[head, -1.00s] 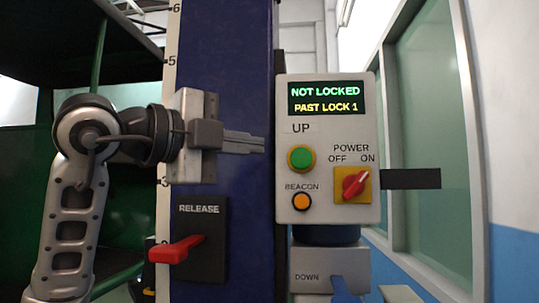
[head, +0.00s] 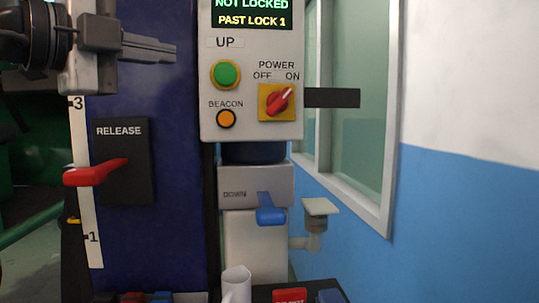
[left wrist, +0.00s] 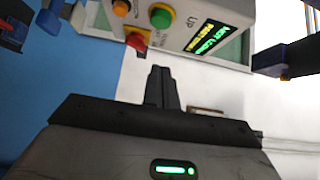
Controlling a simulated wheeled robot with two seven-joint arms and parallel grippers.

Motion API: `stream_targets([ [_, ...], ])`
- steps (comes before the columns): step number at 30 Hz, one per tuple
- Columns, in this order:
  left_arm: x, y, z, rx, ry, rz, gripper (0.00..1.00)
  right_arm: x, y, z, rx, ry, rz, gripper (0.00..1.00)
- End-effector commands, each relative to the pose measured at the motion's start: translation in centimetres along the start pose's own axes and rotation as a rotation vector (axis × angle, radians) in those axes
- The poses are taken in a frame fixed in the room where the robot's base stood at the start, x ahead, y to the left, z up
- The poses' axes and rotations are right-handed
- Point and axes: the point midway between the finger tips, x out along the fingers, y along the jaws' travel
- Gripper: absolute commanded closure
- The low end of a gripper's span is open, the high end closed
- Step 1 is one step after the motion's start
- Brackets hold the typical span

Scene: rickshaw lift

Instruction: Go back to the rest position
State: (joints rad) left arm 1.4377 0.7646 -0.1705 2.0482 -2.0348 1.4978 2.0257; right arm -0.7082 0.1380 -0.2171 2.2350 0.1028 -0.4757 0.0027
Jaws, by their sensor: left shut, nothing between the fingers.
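My left gripper (head: 150,47) is in the upper left of the head view, in front of the blue post and left of the control box. Its fingers are together and empty, pointing right, apart from the green UP button (head: 226,74). In the left wrist view the closed fingers (left wrist: 160,75) point toward the control box (left wrist: 200,25), which appears rotated. The control box (head: 250,118) shows NOT LOCKED and PAST LOCK 1 on its display (head: 252,12). The red POWER knob (head: 279,101) and orange BEACON button (head: 226,118) sit below. My right gripper is not in view.
A red RELEASE lever (head: 96,173) sticks out from a black plate on the blue post (head: 180,180). A blue DOWN lever (head: 270,209) is below the control box. A window and a white and blue wall (head: 460,220) are at right.

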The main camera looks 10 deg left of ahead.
Motion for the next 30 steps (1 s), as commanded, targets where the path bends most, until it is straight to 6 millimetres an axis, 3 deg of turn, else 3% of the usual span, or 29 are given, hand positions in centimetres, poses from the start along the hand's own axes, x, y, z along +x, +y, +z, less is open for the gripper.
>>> stream_targets([
  [5, 2.6, 3.0, -2.4, 0.026, 0.159, 0.050, 1.00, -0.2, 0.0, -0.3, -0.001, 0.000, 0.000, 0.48],
  [10, 6.1, 10.2, -9.2, -0.025, 0.596, 0.049, 1.00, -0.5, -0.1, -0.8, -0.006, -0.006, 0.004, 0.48],
  [13, 6.4, 13.3, -12.1, -0.170, 0.804, -0.047, 1.00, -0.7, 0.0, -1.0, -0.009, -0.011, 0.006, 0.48],
  [17, 6.3, 16.3, -12.9, -0.459, 0.904, -0.222, 1.00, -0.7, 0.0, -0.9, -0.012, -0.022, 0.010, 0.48],
  [20, 6.8, 19.2, -11.4, -0.720, 0.833, -0.345, 1.00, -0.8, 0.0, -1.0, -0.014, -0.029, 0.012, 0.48],
  [23, 7.4, 24.0, -9.0, -0.981, 0.643, -0.410, 1.00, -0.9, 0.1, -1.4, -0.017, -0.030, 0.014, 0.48],
  [27, 7.0, 34.0, -6.2, -1.282, 0.264, -0.363, 1.00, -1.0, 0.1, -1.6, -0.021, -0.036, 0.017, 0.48],
  [30, 5.3, 41.5, -6.0, -1.423, 0.010, -0.250, 1.00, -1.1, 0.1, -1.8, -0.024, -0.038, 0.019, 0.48],
])
